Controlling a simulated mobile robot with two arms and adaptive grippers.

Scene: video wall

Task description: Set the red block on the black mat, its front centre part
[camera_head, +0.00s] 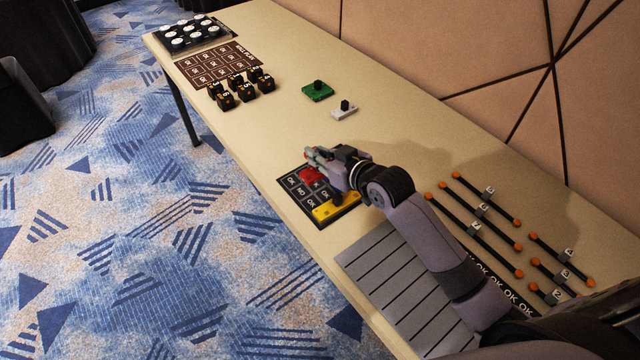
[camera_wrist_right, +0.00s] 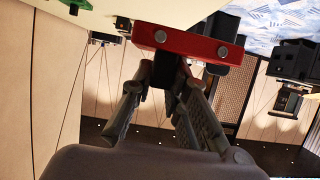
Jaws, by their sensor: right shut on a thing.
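The red block (camera_head: 312,174) shows at the tip of my right gripper (camera_head: 328,161) in the head view, over the far part of the black mat (camera_head: 288,181). I cannot tell whether it touches the mat. In the right wrist view the red block (camera_wrist_right: 197,46) sits at the fingertips of my right gripper (camera_wrist_right: 168,72), which is shut on it, seemingly by its dark knob. The mat has printed white-outlined cells, partly hidden by the gripper and blocks. My left gripper is not in view.
A yellow block (camera_head: 338,208) with a dark knob lies on the mat's right end. A green block (camera_head: 317,91) and a white block (camera_head: 344,112) stand farther back. A grey slatted panel (camera_head: 385,265) and black rods with orange ends (camera_head: 460,205) lie to the right.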

